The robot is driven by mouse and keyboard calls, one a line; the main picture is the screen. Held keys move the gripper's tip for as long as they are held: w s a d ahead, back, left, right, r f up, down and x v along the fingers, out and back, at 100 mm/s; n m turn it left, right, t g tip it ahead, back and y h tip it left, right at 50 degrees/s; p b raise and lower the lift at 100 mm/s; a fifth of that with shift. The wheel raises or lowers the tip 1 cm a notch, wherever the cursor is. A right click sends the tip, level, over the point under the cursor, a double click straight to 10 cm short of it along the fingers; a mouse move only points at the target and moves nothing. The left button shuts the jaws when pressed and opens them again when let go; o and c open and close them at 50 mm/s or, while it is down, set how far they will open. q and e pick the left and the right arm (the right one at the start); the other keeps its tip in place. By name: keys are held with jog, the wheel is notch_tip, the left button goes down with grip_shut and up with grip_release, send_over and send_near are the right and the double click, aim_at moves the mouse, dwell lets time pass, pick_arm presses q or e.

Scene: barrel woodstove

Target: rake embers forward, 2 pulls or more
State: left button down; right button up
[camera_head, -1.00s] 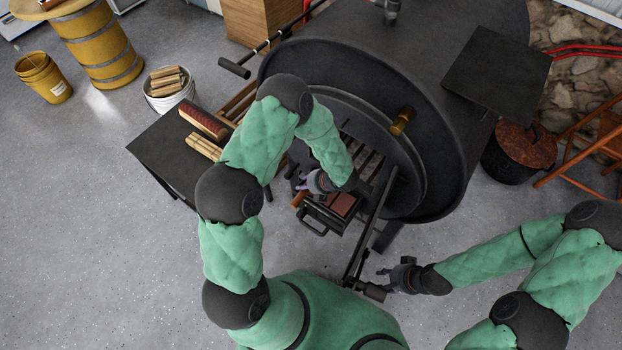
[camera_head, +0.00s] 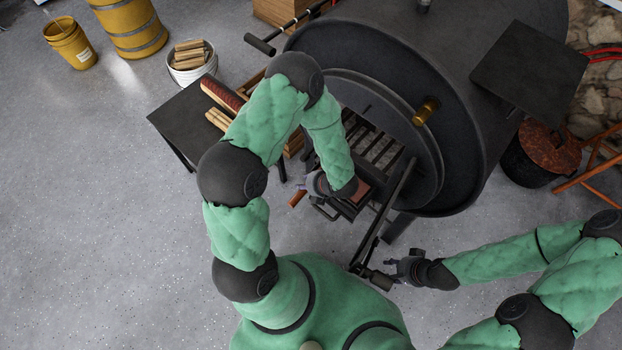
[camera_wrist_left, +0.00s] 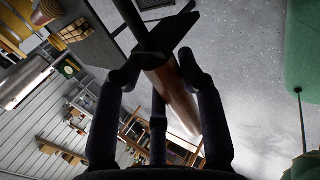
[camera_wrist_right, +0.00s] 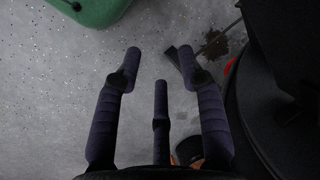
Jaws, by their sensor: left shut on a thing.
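My left gripper (camera_head: 318,186) is shut on the rake's wooden handle (camera_wrist_left: 174,92), in front of the stove's open mouth. The handle's orange-brown end (camera_head: 298,199) sticks out to the left of the fingers. A dark metal part (camera_wrist_left: 158,45) of the tool shows beyond the handle in the left wrist view. The rake's head cannot be made out in the head view. The black barrel stove (camera_head: 400,55) is open, with grate bars (camera_head: 378,150) inside; no glowing embers can be told. My right gripper (camera_head: 402,266) is open and empty; its spread fingers show in the right wrist view (camera_wrist_right: 162,70).
The stove door (camera_head: 394,202) stands open, seen edge-on, its near end close to my right gripper. An ash drawer (camera_head: 325,211) sits below the mouth, partly hidden by my left forearm. A black side table (camera_head: 190,120) and wood bucket (camera_head: 190,65) stand left.

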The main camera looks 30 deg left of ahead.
pick_arm(q)
jog(key=shift+s+a+r+p, duration=0.1)
jog(key=shift+s+r+p, duration=0.05)
jog(key=shift+r+p, duration=0.9)
jog(key=shift+s+r+p, duration=0.15)
jog(key=shift+r+p, duration=0.45)
jog(key=shift+r, duration=0.8)
